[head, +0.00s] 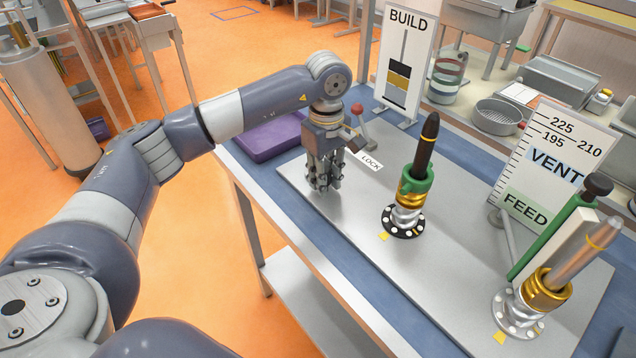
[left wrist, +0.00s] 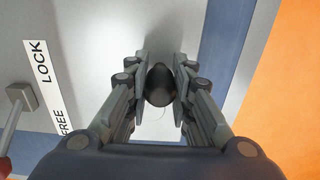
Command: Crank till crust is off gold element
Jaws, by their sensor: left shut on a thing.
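My left gripper (head: 322,182) points down at the near-left part of the metal plate (head: 370,235). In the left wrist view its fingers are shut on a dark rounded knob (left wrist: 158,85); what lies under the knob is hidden. A dark-tipped upright screw (head: 428,140) with a green collar (head: 415,183) stands on a black flange right of my gripper. A second screw, a tilted silver rod (head: 590,255) with a gold collar (head: 545,291), stands at the front right. I cannot clearly tell any crust on the gold parts. My right gripper is not in view.
A red-knobbed lever (head: 357,110) stands beside the LOCK label (head: 371,162); FREE also shows in the left wrist view (left wrist: 67,130). A BUILD gauge (head: 404,65) and a VENT/FEED board (head: 550,165) stand behind. A green post with dark knob (head: 597,184) stands right.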

